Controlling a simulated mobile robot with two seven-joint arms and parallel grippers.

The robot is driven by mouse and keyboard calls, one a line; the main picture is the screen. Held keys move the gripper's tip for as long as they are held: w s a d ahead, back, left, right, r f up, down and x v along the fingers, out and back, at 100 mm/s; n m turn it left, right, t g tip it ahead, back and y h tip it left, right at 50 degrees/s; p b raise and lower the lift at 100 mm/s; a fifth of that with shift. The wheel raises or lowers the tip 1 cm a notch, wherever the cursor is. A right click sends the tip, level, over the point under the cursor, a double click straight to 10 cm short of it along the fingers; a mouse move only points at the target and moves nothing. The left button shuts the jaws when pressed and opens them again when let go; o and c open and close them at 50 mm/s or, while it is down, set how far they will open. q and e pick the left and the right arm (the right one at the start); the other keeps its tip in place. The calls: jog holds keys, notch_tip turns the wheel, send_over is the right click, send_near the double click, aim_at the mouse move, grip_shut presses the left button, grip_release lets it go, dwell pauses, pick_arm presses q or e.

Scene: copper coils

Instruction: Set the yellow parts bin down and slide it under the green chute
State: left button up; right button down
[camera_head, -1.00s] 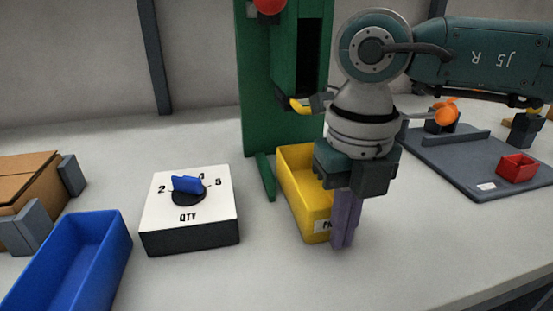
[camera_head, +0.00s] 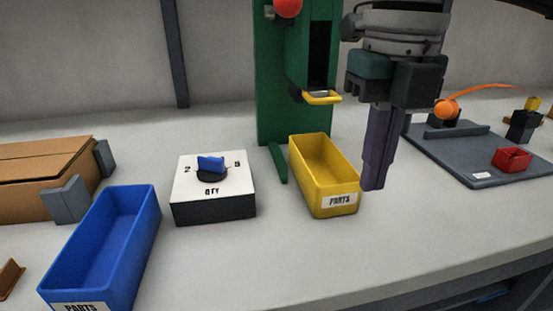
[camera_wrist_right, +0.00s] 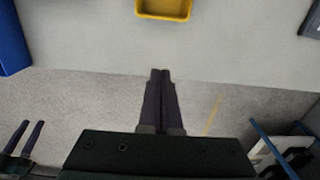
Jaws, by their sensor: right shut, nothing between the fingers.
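The yellow parts bin (camera_head: 325,185) sits upright on the white table in front of the green machine, its label facing me. The green chute (camera_head: 306,75), with a yellow loop at its lower end, hangs above the bin's far end. I cannot tell exactly how far under it the bin reaches. My right gripper (camera_head: 371,187) is shut and empty, pointing down at the bin's right side. In the right wrist view its fingers (camera_wrist_right: 161,72) are together, with the bin (camera_wrist_right: 163,8) apart at the top edge. My left gripper (camera_wrist_right: 24,124) shows there at lower left, fingers apart.
A QTY dial box (camera_head: 213,203) and a blue bin (camera_head: 78,262) stand left of the yellow bin. A cardboard box (camera_head: 45,185) is farther left. The table in front is clear.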

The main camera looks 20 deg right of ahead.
notch_tip(320, 180, down, 9)
jog(key=t+p, duration=0.3)
jog(key=p, duration=0.1)
jog(key=shift+w+d+h, duration=0.1)
jog(key=shift+d+h, duration=0.05)
jog(key=shift+h, duration=0.25)
jog(key=w, duration=0.3)
jog(key=shift+w+d+r, duration=0.15)
jog(key=shift+d+r, duration=0.1)
jog(key=shift+d, duration=0.15)
jog(key=shift+w, duration=0.3)
